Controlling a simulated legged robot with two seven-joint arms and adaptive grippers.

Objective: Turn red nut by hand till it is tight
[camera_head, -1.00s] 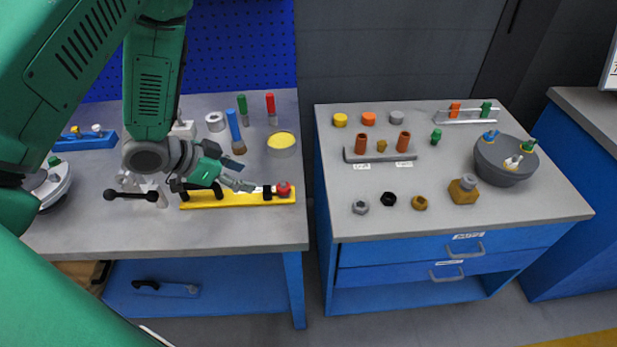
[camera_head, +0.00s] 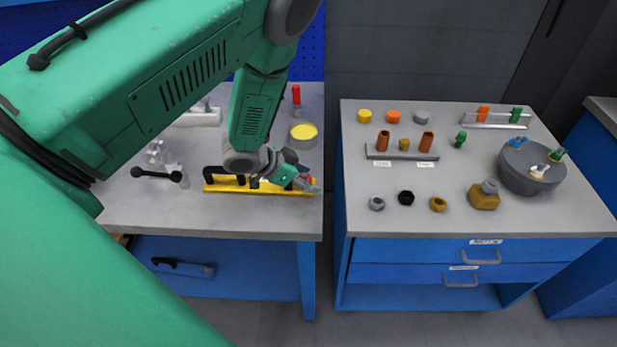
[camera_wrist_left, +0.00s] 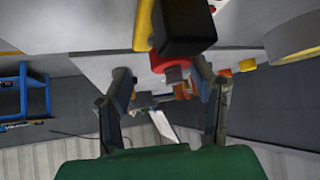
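The red nut (camera_wrist_left: 176,75) sits at the end of the yellow fixture, beyond a black block (camera_wrist_left: 183,27) in the left wrist view. In the head view the yellow fixture (camera_head: 225,189) lies on the left table, and the nut at its right end is mostly hidden behind my gripper. My left gripper (camera_head: 312,186) is at that right end. In the left wrist view its two fingers (camera_wrist_left: 162,80) are apart, one on each side of the nut. Whether either finger touches the nut cannot be told. My right gripper is not in view.
A yellow-topped round can (camera_head: 304,136) and a red-handled tool (camera_head: 296,98) stand behind the fixture. A black-ended bar (camera_head: 157,174) is to its left. A gap separates the tables.

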